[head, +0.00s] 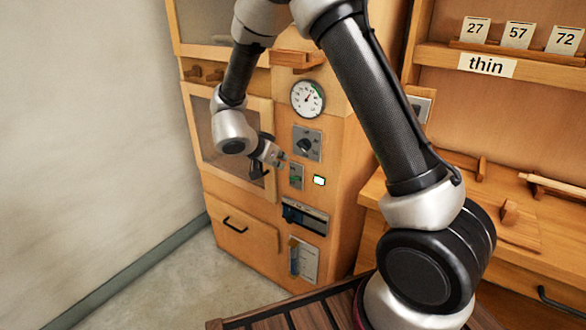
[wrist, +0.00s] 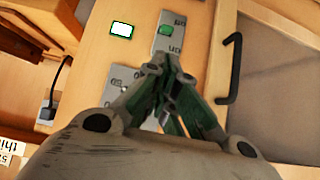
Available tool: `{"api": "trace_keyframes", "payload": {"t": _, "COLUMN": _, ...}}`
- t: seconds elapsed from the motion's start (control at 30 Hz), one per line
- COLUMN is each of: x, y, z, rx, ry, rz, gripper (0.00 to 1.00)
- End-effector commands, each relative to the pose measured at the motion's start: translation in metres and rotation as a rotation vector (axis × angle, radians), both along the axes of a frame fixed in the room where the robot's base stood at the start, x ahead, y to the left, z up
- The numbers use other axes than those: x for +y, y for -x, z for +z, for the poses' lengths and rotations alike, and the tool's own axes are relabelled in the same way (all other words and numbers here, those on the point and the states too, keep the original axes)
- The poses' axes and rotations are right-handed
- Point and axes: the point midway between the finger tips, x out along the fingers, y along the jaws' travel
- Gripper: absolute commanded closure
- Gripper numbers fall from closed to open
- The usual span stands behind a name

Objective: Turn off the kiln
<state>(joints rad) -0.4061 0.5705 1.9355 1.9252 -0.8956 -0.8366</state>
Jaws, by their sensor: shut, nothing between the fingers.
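The kiln (head: 338,155) is a tall wooden cabinet with a column of controls beside a windowed door. A small grey switch plate (head: 297,170) has a green rocker, which shows larger in the wrist view (wrist: 165,31). Small lettering marks both ends of the plate but is hard to read. An indicator lamp (head: 319,181) beside it is lit white-green; it also shows in the wrist view (wrist: 121,30). My gripper (head: 281,161) is shut and empty, its tips close to the switch plate's near end in the wrist view (wrist: 162,62). I cannot tell whether they touch.
Above the switch are a knob panel (head: 307,144) and a round dial (head: 308,98). Below are a dark slotted panel (head: 305,217) and a lever plate (head: 304,260). The door's black handle (wrist: 231,68) is beside my gripper. Shelves labelled "thin" (head: 487,65) stand right.

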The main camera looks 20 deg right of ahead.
Motion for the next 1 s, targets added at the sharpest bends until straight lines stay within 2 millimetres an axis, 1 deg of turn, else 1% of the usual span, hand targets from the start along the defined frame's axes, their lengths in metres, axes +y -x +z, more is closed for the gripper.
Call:
{"api": "trace_keyframes", "payload": {"t": 0.3, "x": 0.000, "y": -0.001, "z": 0.000, "rx": 0.004, "ry": 0.002, "rz": 0.009, "gripper": 1.00}}
{"api": "trace_keyframes", "payload": {"t": 0.43, "x": -0.004, "y": -0.004, "z": -0.005, "rx": 0.004, "ry": 0.002, "rz": 0.008, "gripper": 1.00}}
{"api": "trace_keyframes", "payload": {"t": 0.53, "x": -0.012, "y": -0.009, "z": -0.014, "rx": 0.006, "ry": 0.002, "rz": 0.009, "gripper": 1.00}}
{"api": "trace_keyframes", "payload": {"t": 0.8, "x": -0.042, "y": -0.031, "z": -0.047, "rx": 0.004, "ry": 0.001, "rz": 0.008, "gripper": 1.00}}
{"api": "trace_keyframes", "payload": {"t": 1.0, "x": -0.057, "y": -0.041, "z": -0.063, "rx": 0.004, "ry": 0.000, "rz": 0.010, "gripper": 1.00}}
